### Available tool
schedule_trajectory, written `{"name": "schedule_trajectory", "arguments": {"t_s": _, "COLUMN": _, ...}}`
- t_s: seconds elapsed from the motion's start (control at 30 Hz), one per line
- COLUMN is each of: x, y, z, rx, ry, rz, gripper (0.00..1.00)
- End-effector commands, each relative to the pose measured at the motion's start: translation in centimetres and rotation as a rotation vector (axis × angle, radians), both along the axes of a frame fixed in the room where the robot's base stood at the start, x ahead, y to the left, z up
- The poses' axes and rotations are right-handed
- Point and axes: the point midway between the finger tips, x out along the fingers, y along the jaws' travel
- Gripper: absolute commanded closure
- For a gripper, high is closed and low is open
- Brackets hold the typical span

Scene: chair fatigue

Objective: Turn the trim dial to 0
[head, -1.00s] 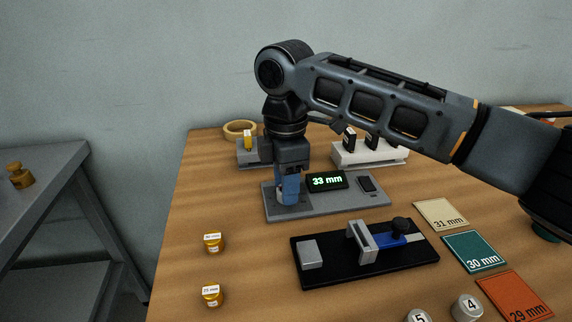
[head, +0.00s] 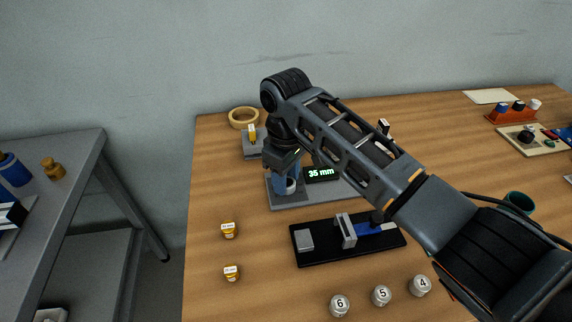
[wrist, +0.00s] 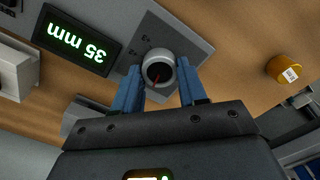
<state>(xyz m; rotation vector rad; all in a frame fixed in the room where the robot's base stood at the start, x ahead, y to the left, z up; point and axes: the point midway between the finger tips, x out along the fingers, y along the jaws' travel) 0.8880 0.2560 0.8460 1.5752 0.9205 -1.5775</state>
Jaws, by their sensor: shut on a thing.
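In the head view my gripper (head: 285,183) hides much of the knob.
A black fixture with a blue slide (head: 318,250) lies in front of the plate. Two brass weights (head: 229,230) stand at the left, and several numbered silver weights (head: 381,296) at the front. A tape roll (head: 243,117) lies behind. My arm crosses the right side.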

Motion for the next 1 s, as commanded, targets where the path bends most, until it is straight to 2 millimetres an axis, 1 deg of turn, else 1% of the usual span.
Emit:
{"name": "schedule_trajectory", "arguments": {"t_s": 0.03, "x": -0.13, "y": 0.07, "z": 0.35, "rx": 0.0, "ry": 0.004, "rz": -0.028, "gripper": 0.89}}
{"name": "schedule_trajectory", "arguments": {"t_s": 0.2, "x": -0.07, "y": 0.02, "z": 0.23, "rx": 0.0, "ry": 0.003, "rz": -0.113, "gripper": 0.89}}
{"name": "schedule_trajectory", "arguments": {"t_s": 0.4, "x": -0.02, "y": 0.0, "z": 0.1, "rx": 0.0, "ry": 0.002, "rz": -0.169, "gripper": 0.89}}
{"name": "schedule_trajectory", "arguments": {"t_s": 0.93, "x": 0.05, "y": -0.01, "z": 0.01, "rx": 0.001, "ry": -0.001, "rz": -0.189, "gripper": 0.89}}
{"name": "schedule_trajectory", "arguments": {"t_s": 0.97, "x": 0.06, "y": -0.01, "z": 0.01, "rx": 0.001, "ry": -0.001, "rz": -0.189, "gripper": 0.55}}
{"name": "schedule_trajectory", "arguments": {"t_s": 1.0, "x": 0.06, "y": -0.01, "z": 0.01, "rx": 0.001, "ry": -0.001, "rz": -0.188, "gripper": 0.52}}
